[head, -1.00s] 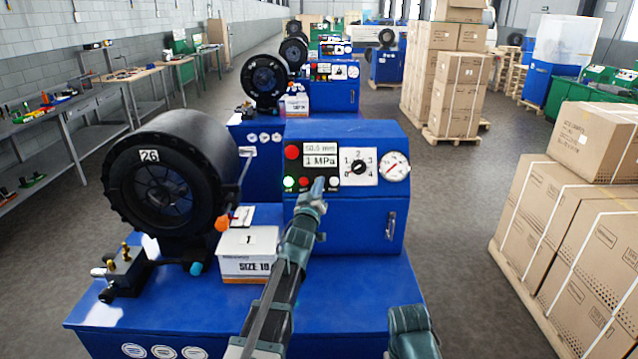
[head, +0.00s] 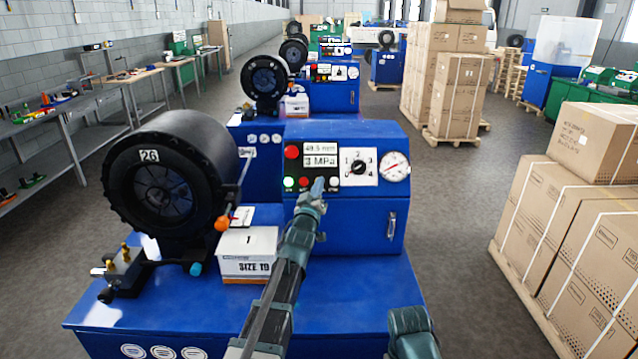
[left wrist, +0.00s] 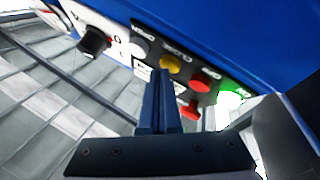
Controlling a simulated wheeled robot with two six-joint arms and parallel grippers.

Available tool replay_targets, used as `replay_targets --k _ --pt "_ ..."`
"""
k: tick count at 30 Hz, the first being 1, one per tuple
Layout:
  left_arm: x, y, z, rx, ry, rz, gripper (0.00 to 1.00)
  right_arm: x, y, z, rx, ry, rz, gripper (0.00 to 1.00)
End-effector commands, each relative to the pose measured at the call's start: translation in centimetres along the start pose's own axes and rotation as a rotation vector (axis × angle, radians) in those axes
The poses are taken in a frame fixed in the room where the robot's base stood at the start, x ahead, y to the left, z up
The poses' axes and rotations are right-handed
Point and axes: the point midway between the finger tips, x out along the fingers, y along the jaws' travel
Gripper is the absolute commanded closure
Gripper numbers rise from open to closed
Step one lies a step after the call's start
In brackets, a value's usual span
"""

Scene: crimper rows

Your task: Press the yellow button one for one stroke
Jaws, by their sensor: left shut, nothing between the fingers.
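The yellow button (left wrist: 170,64) shows in the left wrist view, in a row between a white button (left wrist: 140,47) and a red button (left wrist: 205,80). My left gripper (left wrist: 160,74) is shut and empty, its fingertips at the yellow button's lower edge; I cannot tell for sure whether they touch it. In the head view my left gripper (head: 318,187) covers the yellow button's place on the control panel of the nearest blue machine (head: 350,225). The display (head: 320,155) reads about 49.5 mm and 3 MPa.
A green button (head: 289,183) and a large red button (head: 292,152) sit left of the gripper; a dial (head: 358,168) and gauge (head: 395,167) sit right. A black crimper head (head: 165,175) and white box (head: 248,255) stand left. Cartons (head: 570,245) stand right.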

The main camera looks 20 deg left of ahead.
Motion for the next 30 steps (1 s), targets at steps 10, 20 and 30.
replay_targets --k 10,20,30 --pt "0.1 -0.1 0.1 0.000 -0.001 -0.001 1.00 0.1 0.0 0.0 0.000 0.000 0.000 0.50" --pt "-0.7 0.5 -0.6 0.000 -0.001 0.000 1.00 -0.6 0.1 0.0 0.000 0.000 0.000 0.50" --pt "-1.1 0.8 -0.8 0.000 0.000 0.000 1.00 -0.9 0.1 0.1 0.000 0.000 0.000 0.50"
